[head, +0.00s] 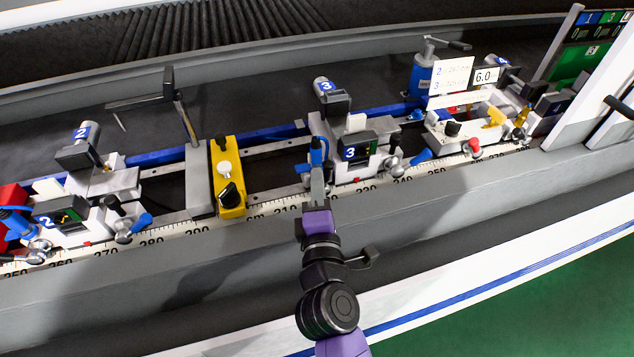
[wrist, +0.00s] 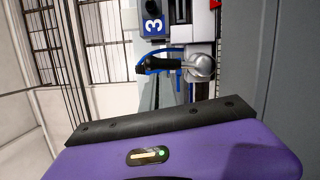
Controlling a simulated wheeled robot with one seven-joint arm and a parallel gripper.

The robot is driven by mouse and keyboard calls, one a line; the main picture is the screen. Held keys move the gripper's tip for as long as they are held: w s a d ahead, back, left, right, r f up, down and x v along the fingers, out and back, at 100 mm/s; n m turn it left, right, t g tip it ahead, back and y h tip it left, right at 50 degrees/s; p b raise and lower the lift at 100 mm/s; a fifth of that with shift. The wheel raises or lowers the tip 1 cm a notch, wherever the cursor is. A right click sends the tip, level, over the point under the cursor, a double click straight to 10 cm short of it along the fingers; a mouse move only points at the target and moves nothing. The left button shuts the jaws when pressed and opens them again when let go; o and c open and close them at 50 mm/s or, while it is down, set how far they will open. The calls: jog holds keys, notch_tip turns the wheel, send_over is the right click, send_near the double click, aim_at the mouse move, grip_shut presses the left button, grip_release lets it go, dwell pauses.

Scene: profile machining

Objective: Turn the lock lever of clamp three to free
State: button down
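Clamp three (head: 359,171) stands on the rail in the middle of the head view, marked with a blue "3". My gripper (head: 318,178) is at its left front, close to an upright blue part (head: 317,151). A second handle with a blue grip (head: 421,156) is at the clamp's right side. In the wrist view the "3" label (wrist: 153,24) is at the top, above a black-gripped lever (wrist: 155,67) with a silver hub (wrist: 201,67). The lever lies sideways, with a blue arc behind it. My fingertips are hidden there; contact and finger opening cannot be told.
Clamp two (head: 75,225) is to the left, with a yellow block (head: 228,178) between the clamps. Another unit (head: 465,125) with a white sign stands to the right. The grey front ledge (head: 190,270) runs below the ruler and is clear beside my arm.

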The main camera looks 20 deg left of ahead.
jog(key=shift+w+d+r+p, duration=0.2)
jog(key=shift+w+d, duration=0.1)
jog(key=shift+d, duration=0.15)
jog(key=shift+w+d+r+p, duration=0.15)
jog(key=shift+w+d, duration=0.1)
jog(key=shift+d, duration=0.15)
jog(key=shift+w+d+f, duration=0.2)
jog(key=shift+w+d, duration=0.2)
jog(key=shift+d, duration=0.2)
jog(key=shift+w+d, duration=0.1)
jog(key=shift+d, duration=0.05)
